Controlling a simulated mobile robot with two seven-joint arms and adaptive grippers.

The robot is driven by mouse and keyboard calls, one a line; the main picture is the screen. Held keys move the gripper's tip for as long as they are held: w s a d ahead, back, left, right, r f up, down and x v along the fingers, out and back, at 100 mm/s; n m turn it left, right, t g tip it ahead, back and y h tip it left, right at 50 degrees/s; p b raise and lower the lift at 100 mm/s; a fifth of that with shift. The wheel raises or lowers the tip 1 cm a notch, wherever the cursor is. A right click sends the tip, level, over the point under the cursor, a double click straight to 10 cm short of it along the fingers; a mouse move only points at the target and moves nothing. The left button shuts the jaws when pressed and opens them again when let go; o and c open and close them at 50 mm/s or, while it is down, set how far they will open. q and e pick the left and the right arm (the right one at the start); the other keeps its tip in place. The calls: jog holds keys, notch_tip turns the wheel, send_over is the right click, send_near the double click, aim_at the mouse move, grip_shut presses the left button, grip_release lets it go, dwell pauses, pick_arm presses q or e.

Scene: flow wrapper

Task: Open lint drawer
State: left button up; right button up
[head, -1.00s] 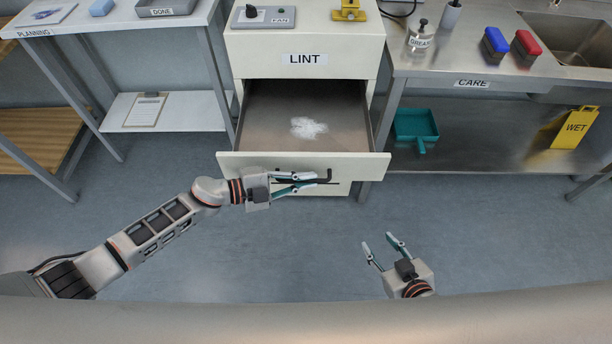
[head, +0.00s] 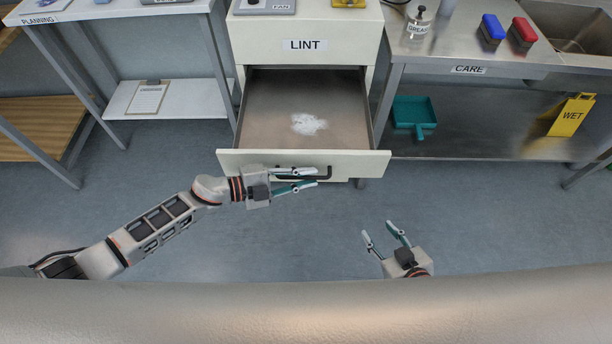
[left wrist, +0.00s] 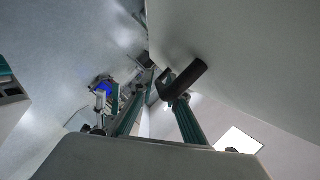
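The lint drawer (head: 230,163) stands pulled well out of the cream cabinet marked LINT (head: 304,45), its inside showing from above. A white tuft of lint (head: 308,124) lies on its floor. My left gripper (head: 318,177) is at the drawer front from the left, fingers apart on either side of the black bar handle (head: 329,173). In the left wrist view the handle (left wrist: 186,78) crosses by the right-hand finger, with a gap to the other finger. My right gripper (head: 380,238) is open and empty, low in front of the cabinet and apart from the drawer.
A steel bench marked CARE (head: 470,69) stands on the right, with a teal dustpan (head: 412,112) and a yellow WET sign (head: 571,116) on its lower shelf. A table marked PLANNING (head: 38,20) stands at left. The floor before the drawer is clear.

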pick_arm(q)
jog(key=v, duration=1.2)
jog(key=shift+r, duration=0.1)
dwell(0.4)
jog(key=s+a+f+n+t+y, duration=0.3)
jog(key=s+a+f+n+y, duration=0.1)
jog(key=n, duration=0.7)
jog(key=s+a+f+n+t+y, duration=0.3)
jog(key=s+a+f+n+y, duration=0.2)
jog(key=n+y, duration=0.3)
jog(key=s+a+n, duration=0.1)
jog(key=n, duration=0.1)
jog(key=shift+s+n, duration=0.35)
jog(key=shift+n, duration=0.05)
dwell(1.9)
